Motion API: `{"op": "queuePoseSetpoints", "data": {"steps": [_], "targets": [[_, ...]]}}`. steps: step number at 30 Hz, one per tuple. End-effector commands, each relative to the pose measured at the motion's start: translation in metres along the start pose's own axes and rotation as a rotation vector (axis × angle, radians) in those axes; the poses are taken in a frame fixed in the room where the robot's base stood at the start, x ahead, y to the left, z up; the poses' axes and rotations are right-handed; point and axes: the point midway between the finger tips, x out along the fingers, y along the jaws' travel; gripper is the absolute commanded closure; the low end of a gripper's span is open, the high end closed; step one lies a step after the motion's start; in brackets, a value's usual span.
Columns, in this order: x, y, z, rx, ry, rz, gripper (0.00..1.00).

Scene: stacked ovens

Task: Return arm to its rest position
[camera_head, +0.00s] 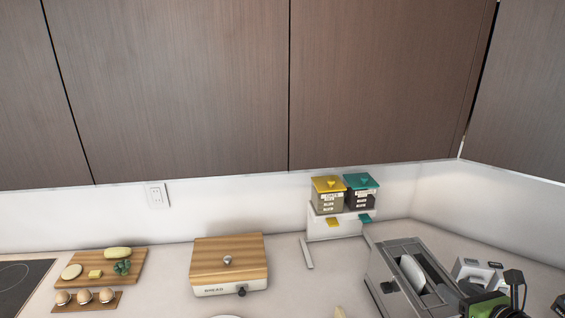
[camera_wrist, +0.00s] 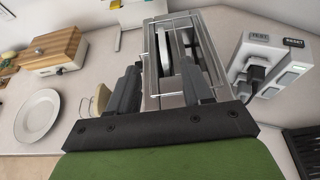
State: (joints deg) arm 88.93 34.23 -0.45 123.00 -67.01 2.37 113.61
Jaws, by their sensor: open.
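My gripper (camera_wrist: 160,92) shows in the wrist view with its two dark fingers spread apart and nothing held between them. It hangs over the counter in front of a grey metal appliance (camera_wrist: 180,22) with a wire rack and a pale round object in its slot. In the head view, part of my green and black arm end (camera_head: 490,305) shows at the lower right, beside the same grey appliance (camera_head: 385,262). The fingertips are hard to make out in the head view.
A wooden-lidded bread box (camera_head: 230,265), a cutting board with food (camera_head: 130,270) and an egg holder (camera_head: 88,301) stand left. Two lidded containers (camera_head: 345,195) sit at the back. A white plate (camera_wrist: 37,115) and power strip (camera_wrist: 270,65) flank my gripper. Cabinets (camera_head: 170,85) hang above.

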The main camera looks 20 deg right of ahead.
Motion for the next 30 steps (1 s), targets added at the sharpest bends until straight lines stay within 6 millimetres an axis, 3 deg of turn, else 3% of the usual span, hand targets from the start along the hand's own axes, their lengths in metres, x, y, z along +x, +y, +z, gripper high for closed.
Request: {"op": "queuePoseSetpoints", "data": {"steps": [2,5,8,11,15,18,22,27,28,30], "targets": [[0.005,0.01,0.004,-0.054,0.016,0.023,0.5],[0.023,0.053,0.017,-0.302,0.09,0.126,0.5],[0.035,0.123,0.029,-0.726,0.182,0.299,0.5],[0.03,0.187,0.033,-1.158,0.233,0.47,0.5],[-0.002,0.26,0.032,-1.732,0.231,0.689,0.5],[-0.036,0.297,0.026,-2.117,0.184,0.822,0.5],[-0.086,0.326,0.015,-2.568,0.072,0.96,0.5],[-0.132,0.333,-0.002,-2.935,-0.086,1.061,0.5],[-0.137,0.332,-0.004,2.94,0.103,-1.057,0.5],[-0.142,0.332,-0.007,2.894,0.124,-1.04,0.5]]}}
